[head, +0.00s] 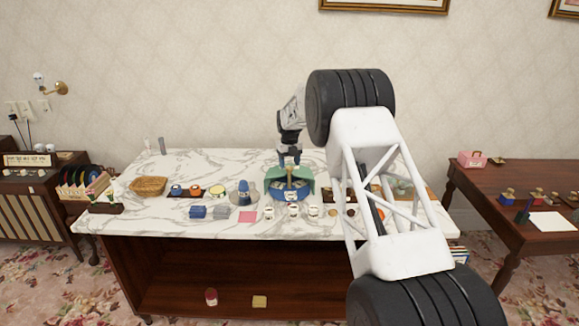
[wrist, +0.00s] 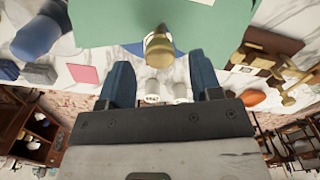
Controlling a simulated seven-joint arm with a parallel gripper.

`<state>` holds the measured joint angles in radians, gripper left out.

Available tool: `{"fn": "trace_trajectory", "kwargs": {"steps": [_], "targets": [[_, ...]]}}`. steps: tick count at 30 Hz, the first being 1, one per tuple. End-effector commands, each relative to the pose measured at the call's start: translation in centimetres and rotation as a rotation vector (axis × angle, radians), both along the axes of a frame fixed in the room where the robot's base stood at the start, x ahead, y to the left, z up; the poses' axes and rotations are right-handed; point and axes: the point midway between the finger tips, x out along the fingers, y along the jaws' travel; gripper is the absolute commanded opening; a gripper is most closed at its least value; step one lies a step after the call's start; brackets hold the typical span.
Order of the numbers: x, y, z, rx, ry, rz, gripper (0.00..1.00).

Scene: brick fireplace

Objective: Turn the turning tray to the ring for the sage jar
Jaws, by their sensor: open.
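A green, open-fronted housing (head: 305,178) stands on the marble-topped table, with a blue part (head: 279,192) in its front opening. This looks like the turning tray, but its rings are too small to tell. A brass-coloured knob or post (head: 289,181) rises at its middle. It also shows in the wrist view (wrist: 158,48). My gripper (head: 289,162) is just above the housing, pointing down. In the wrist view my gripper (wrist: 160,66) has its blue fingers spread wide, with the knob between and beyond them, apparently untouched. I cannot tell which jar is sage.
Small white jars (head: 293,211) stand along the front of the housing. My arm hides part of the table's right side.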

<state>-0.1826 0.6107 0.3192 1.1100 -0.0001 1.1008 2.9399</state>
Motion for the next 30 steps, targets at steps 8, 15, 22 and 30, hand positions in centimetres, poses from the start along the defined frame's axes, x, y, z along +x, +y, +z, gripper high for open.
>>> {"fn": "trace_trajectory", "kwargs": {"steps": [8,15,22,30], "targets": [[0.0,0.0,3.6,0.000,0.000,0.000,0.58],[0.0,0.0,5.7,0.000,0.000,0.000,0.58],[0.0,0.0,6.0,0.000,0.001,0.000,0.58],[0.0,0.0,6.0,0.000,0.001,0.006,0.58]]}}
